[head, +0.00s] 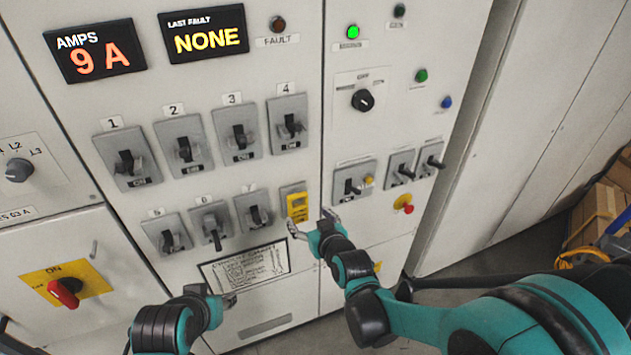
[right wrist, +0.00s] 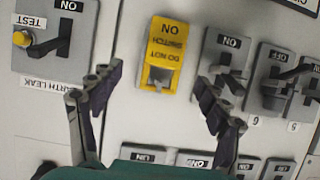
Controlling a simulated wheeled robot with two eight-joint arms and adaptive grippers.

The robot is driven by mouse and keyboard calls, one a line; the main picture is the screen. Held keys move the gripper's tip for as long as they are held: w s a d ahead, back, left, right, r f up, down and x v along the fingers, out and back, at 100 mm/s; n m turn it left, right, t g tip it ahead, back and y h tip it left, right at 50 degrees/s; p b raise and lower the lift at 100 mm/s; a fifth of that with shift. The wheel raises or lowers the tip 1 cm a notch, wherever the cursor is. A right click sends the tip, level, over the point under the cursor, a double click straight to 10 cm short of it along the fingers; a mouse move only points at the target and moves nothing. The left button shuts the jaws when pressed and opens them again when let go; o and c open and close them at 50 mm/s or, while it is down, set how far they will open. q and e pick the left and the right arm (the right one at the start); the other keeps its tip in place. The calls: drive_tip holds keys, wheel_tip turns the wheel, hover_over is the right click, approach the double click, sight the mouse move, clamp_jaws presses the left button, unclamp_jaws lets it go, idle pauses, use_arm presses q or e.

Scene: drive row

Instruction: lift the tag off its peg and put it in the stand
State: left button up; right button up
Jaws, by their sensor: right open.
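The yellow tag (head: 297,206) hangs on the lower switch row of the panel, right of switch 7. In the right wrist view the tag (right wrist: 168,42) appears upside down, reading DO NOT SWITCH ON, with a grey peg or lever at its lower end. My right gripper (head: 311,222) is open just in front of the tag's lower right. In the right wrist view its fingers (right wrist: 153,80) are spread on either side below the tag, apart from it and empty. My left gripper (head: 228,299) is low in front of the panel; its jaws are unclear. I cannot make out a stand.
Numbered switches (head: 239,139) stick out around the tag. A framed chart (head: 246,267) is below it. To the right are an earth leak switch (head: 352,183) and a red stop button (head: 404,203). A red rotary handle (head: 65,292) is at lower left. Crates (head: 600,205) stand far right.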

sight(299, 208)
drive_tip(key=x, duration=0.2)
drive_tip(key=b+x, duration=0.1)
drive_tip(key=x, duration=0.1)
drive_tip(key=b+x, duration=0.1)
drive_tip(key=x, duration=0.2)
drive_tip(key=shift+a+r, duration=0.15)
drive_tip(key=shift+a, duration=0.15)
drive_tip(key=shift+w+a, duration=0.15)
drive_tip(key=shift+w, duration=0.4)
drive_tip(key=shift+s, duration=0.1)
drive_tip(key=c, duration=1.3)
